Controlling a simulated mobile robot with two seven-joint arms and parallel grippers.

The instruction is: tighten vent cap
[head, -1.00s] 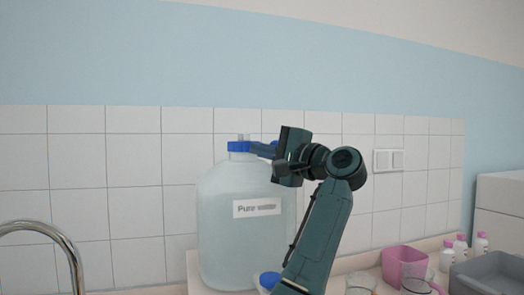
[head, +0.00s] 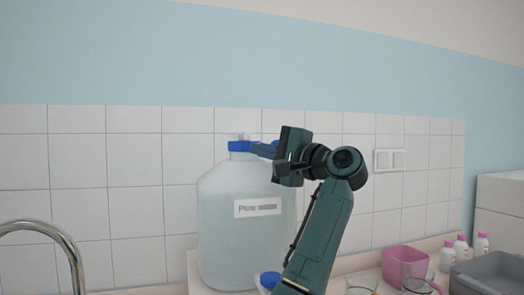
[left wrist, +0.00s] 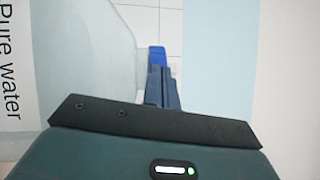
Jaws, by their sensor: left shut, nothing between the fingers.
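A large translucent bottle (head: 225,235) labelled as pure water stands upright on the counter in front of the tiled wall. Its blue cap (head: 238,146) is on the neck, with a small grey vent piece (head: 243,136) on top. My left gripper (head: 256,148) is shut, with its fingertips beside the right of the cap; whether they touch it I cannot tell. In the left wrist view the blue cap (left wrist: 157,55) shows just beyond the shut fingers (left wrist: 160,85), and the bottle (left wrist: 95,60) lies sideways in the picture. My right gripper is not in view.
A second blue cap (head: 270,279) shows low beside my arm. A curved metal tap (head: 50,228) is at the left. A pink container (head: 405,262), glassware, small white bottles (head: 461,248) and a grey tray (head: 490,275) stand at the right.

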